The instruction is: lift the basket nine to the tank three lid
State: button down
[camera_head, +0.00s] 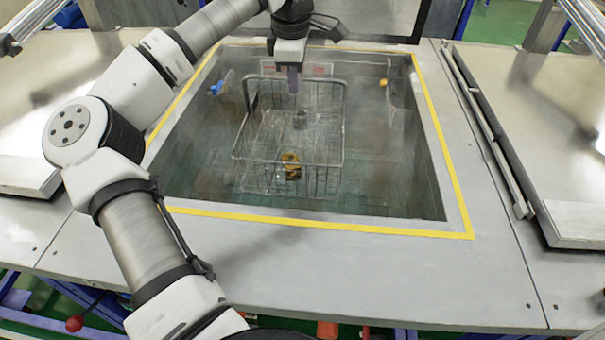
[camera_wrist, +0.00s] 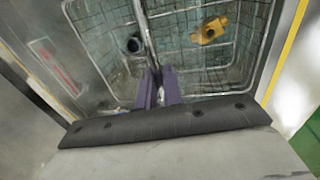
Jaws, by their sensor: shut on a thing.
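The wire basket (camera_head: 236,156) is in the open tank, below its rim, roughly upright. It also shows in the wrist view (camera_wrist: 262,50). Its tall handle (camera_head: 345,105) rises at the top. My gripper (camera_head: 293,88) is above the basket, shut on the handle bar. In the wrist view the purple fingers (camera_wrist: 158,85) close around the bar. A yellow part (camera_head: 291,166) and a dark round part (camera_head: 300,119) lie inside the basket. I cannot tell whether the basket touches the tank floor. No number is readable on basket or lids.
Yellow tape (camera_head: 320,228) borders the tank opening. Metal lids lie flat at the left (camera_head: 25,155) and right (camera_head: 560,120). A rail (camera_head: 485,130) runs along the right lid. A blue fitting (camera_head: 216,88) and a yellow fitting (camera_head: 383,83) are on the tank walls. The grey front deck (camera_head: 350,275) is clear.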

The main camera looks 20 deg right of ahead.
jog(key=shift+r+p, duration=2.75)
jog(key=shift+r, duration=1.2)
jog(key=shift+f, duration=0.1)
dwell(1.1)
